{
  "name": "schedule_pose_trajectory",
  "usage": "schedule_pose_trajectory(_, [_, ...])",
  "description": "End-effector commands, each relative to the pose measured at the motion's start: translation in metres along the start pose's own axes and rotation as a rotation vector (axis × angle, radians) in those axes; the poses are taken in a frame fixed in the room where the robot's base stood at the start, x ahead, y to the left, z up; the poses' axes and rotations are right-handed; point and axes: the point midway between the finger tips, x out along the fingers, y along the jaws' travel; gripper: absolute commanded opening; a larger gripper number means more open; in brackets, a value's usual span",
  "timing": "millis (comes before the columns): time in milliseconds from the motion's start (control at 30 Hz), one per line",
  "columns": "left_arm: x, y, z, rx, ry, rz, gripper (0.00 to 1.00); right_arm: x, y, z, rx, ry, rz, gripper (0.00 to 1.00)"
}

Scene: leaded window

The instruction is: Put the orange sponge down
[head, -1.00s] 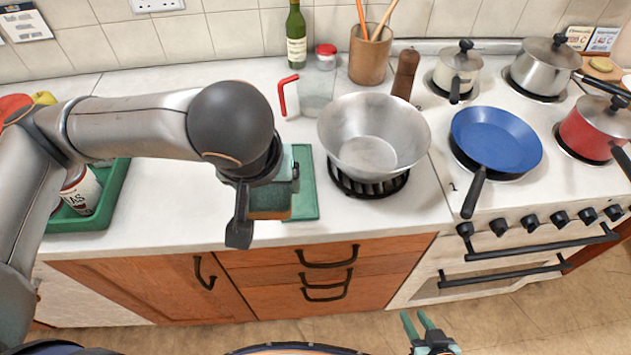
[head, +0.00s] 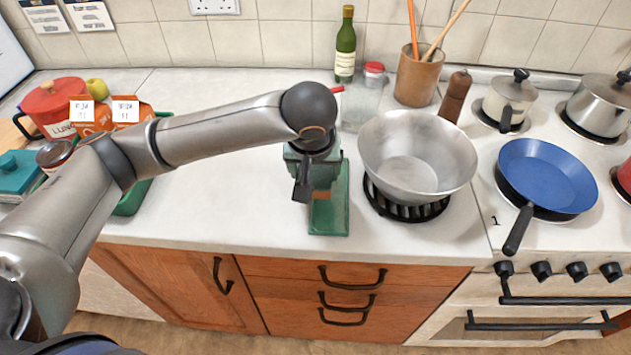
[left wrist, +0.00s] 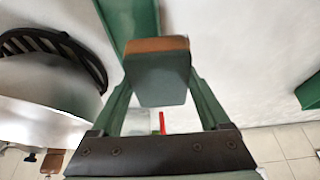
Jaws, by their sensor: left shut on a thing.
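My left gripper (head: 318,190) is shut on the orange sponge (head: 321,196), which is mostly hidden by the gripper and arm in the head view. In the left wrist view the sponge (left wrist: 158,78) sits between the two fingers, with a dark grey-green face and an orange-brown edge. A narrow green tray (head: 329,220) lies on the counter at the gripper; it also shows beyond the sponge in the left wrist view (left wrist: 130,18). The gripper and sponge are over the tray; I cannot tell whether the sponge touches it. My right gripper is not in view.
A steel bowl (head: 417,165) stands on a black round trivet (head: 407,206) right of the tray. A jug (head: 358,108), bottle (head: 345,48) and utensil pot (head: 417,78) stand behind. The counter (head: 225,190) left of the tray is clear.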

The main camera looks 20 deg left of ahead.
Motion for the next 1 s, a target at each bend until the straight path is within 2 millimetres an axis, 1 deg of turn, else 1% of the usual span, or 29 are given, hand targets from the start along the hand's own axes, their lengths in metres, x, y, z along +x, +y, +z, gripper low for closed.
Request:
schedule_pose_trajectory(133, [0.018, 0.001, -0.004, 0.0, -0.002, -0.002, 0.35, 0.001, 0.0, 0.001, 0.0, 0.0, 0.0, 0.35])
schedule_pose_trajectory(200, [0.028, 0.001, 0.002, 0.0, -0.001, -0.001, 0.35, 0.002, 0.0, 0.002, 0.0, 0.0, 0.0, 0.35])
schedule_pose_trajectory(300, [0.038, 0.001, 0.006, 0.0, -0.001, 0.0, 0.35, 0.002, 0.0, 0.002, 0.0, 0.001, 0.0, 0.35])
schedule_pose_trajectory(733, [0.044, 0.001, 0.009, 0.0, 0.0, 0.0, 0.35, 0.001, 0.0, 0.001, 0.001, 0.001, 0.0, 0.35])
schedule_pose_trajectory(767, [0.044, 0.001, 0.009, 0.0, 0.001, 0.001, 0.81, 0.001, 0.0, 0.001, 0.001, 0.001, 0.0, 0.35])
schedule_pose_trajectory(933, [0.043, 0.001, 0.009, 0.0, 0.001, 0.001, 1.0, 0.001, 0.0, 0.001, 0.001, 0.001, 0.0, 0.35])
schedule_pose_trajectory(1000, [0.043, 0.001, 0.009, 0.0, 0.0, 0.001, 1.0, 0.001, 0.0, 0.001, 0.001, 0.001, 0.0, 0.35])
